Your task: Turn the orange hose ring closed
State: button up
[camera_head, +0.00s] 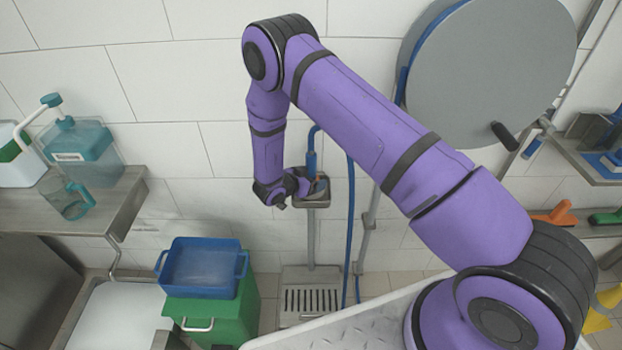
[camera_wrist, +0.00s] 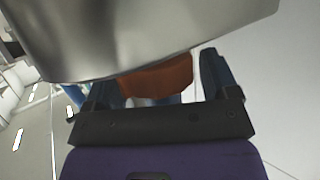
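The orange hose ring (camera_wrist: 158,78) shows in the wrist view between the two fingers of my gripper (camera_wrist: 160,90). The fingers stand apart on either side of it, with a gap visible on the right side. A bright metal part (camera_wrist: 150,35) covers the top of the ring in that view. In the head view my gripper (camera_head: 301,187) is at the wall bracket (camera_head: 313,204), beside the blue hose end (camera_head: 311,158). The ring is mostly hidden there by my wrist. How far the ring is turned cannot be told.
A blue hose (camera_head: 351,225) hangs right of the bracket's post (camera_head: 311,240). A large grey reel (camera_head: 490,65) is on the wall at upper right. A blue tub (camera_head: 201,268) sits on a green crate (camera_head: 250,300) below left. A shelf (camera_head: 110,205) holds containers at left.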

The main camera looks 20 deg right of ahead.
jog(key=v, duration=1)
jog(key=shift+s+a, duration=0.15)
jog(key=shift+a, duration=0.15)
